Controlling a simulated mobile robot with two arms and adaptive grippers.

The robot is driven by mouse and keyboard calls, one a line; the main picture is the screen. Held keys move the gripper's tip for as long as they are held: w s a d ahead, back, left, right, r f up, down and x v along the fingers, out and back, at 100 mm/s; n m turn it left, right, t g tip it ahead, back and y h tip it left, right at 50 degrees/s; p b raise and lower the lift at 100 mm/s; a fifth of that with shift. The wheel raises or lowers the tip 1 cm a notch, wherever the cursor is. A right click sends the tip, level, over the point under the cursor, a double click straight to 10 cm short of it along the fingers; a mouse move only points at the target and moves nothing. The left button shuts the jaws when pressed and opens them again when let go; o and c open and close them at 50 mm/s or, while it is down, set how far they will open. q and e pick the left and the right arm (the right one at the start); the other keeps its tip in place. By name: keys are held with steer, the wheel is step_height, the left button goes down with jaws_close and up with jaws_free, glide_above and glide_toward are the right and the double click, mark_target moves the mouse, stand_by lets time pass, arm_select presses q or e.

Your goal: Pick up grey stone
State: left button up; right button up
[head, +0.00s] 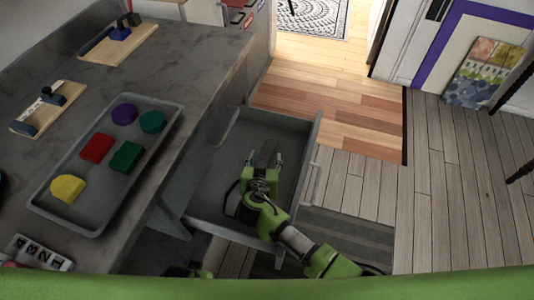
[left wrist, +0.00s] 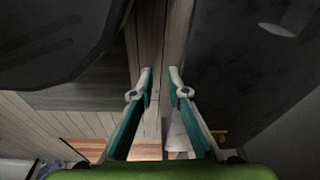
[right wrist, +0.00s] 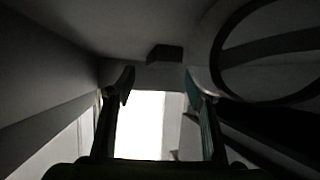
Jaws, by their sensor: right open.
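A grey stone, seen as a small dark grey block, lies inside the open drawer (head: 215,185). In the right wrist view the block (right wrist: 165,53) is just beyond the fingertips, roughly centred between them. My right gripper (head: 263,160) reaches down into the drawer, and its fingers (right wrist: 158,78) are apart with nothing held. The gripper partly hides the stone in the head view. My left gripper (left wrist: 160,70) has a narrow gap between its fingertips and holds nothing. It is away from the stone.
The drawer's side walls and front surround my right gripper closely. A grey tray (head: 57,213) on the counter holds several coloured blocks, including a yellow one (head: 67,188) and a red one (head: 97,148). The floor right of the drawer is clear.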

mark_target(267, 152)
steer(key=x, duration=0.3)
steer(key=shift+w+f+b, duration=0.2)
steer(key=shift+f+b, duration=0.05)
steer(key=shift+b, duration=0.1)
steer(key=shift+w+f, duration=0.2)
steer(key=shift+w, duration=0.25)
arm_select(q)
steer(key=r, duration=0.1)
steer(key=w+r, duration=0.1)
steer(key=shift+w+r, duration=0.25)
steer(key=shift+r, duration=0.15)
arm_select(e)
jaws_close()
